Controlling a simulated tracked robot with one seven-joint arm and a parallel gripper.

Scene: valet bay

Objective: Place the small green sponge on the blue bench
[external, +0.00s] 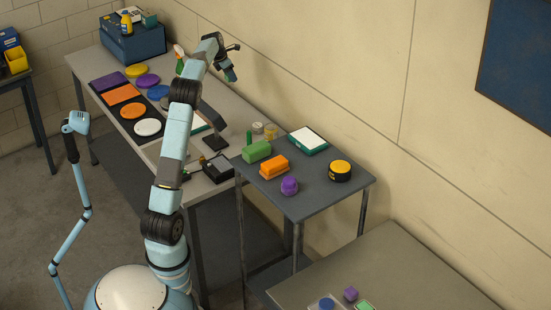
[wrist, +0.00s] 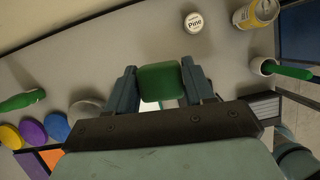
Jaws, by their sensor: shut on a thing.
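The small green sponge (wrist: 160,85), a rounded dark green block, sits between the fingers of my gripper (wrist: 160,72) in the wrist view. Both fingers press its sides, so the gripper is shut on it. In the external view my gripper (external: 229,72) is raised above the back of the long grey workbench, near the wall; the sponge cannot be made out there. The bench with the bluest top, a slate blue-grey one (external: 318,206), stands at the right, lower in the picture and away from the gripper.
The slate bench carries a green block (external: 257,151), an orange block (external: 274,167), a purple knob (external: 289,186), a yellow-topped black tin (external: 340,170) and a white-topped tray (external: 307,141). Its front strip is clear. A jar (wrist: 194,22) and can (wrist: 257,13) stand near my gripper.

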